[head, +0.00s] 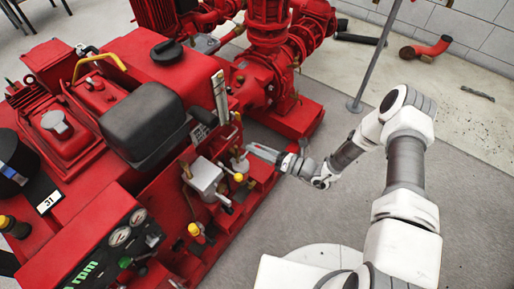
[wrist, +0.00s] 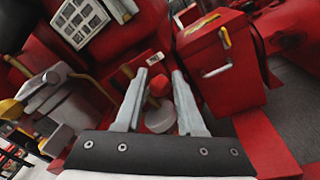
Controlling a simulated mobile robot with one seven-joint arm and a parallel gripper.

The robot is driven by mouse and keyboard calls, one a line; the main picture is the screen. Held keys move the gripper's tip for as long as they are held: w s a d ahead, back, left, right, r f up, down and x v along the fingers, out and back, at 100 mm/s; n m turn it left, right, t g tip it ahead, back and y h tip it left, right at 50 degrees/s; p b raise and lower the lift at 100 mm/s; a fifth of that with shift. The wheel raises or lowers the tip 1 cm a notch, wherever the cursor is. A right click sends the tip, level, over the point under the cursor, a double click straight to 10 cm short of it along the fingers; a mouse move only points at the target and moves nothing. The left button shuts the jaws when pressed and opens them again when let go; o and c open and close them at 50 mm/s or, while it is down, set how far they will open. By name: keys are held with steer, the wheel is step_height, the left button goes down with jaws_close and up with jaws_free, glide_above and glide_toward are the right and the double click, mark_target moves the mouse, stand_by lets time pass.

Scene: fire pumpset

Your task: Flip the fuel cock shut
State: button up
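My gripper (wrist: 160,76) is open, its two pale fingers spread apart in the wrist view. Between them show a small red knob (wrist: 160,86) and a pale round piece (wrist: 160,119), with a brass-coloured part beside the knob. These look like the fuel cock, but I cannot be sure, nor whether a finger touches them. In the head view my gripper (head: 254,148) reaches in from the right to the side of the red pumpset (head: 190,85), beside a small brass-and-pale fitting (head: 240,162). The position of the cock's lever is not clear.
A grey metal block (head: 205,176) with yellow-capped fittings sits left of my gripper. A red box with a handle (wrist: 218,62) stands close on the right in the wrist view. A gauge panel (head: 125,240) is at the lower left.

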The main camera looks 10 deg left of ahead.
jaws_close()
steer(key=shift+w+d+f+m+b, duration=0.15)
steer(key=shift+f+m+b, duration=0.5)
steer(key=shift+m, duration=0.45)
steer(key=shift+f+m, duration=0.25)
steer(key=shift+m, duration=0.55)
steer(key=shift+o, duration=2.4)
jaws_free()
